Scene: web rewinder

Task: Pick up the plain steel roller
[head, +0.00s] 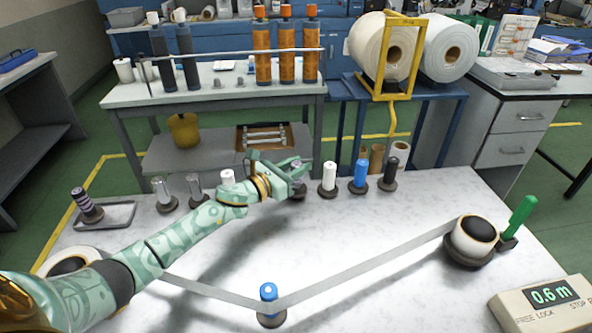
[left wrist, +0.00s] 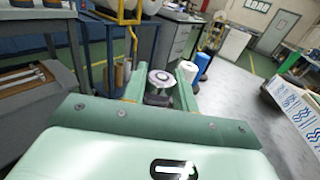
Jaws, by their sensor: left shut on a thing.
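The plain steel roller (left wrist: 161,78) is a short metallic cylinder with a round grey end. In the left wrist view it stands between the two fingers of my left gripper (left wrist: 160,88), which is shut on it. In the head view my left gripper (head: 293,171) is over the row of rollers at the far side of the marble table. There the roller is mostly hidden by the fingers, and its dark base (head: 298,192) shows below them. I cannot tell whether the roller is clear of its base. My right gripper is not in view.
A white roller (head: 329,176), a blue roller (head: 360,173) and a black roller (head: 390,171) stand right of the gripper. Two glassy rollers and another white roller (head: 228,177) stand left. A grey web (head: 365,268) crosses the table via a blue-topped post (head: 268,291).

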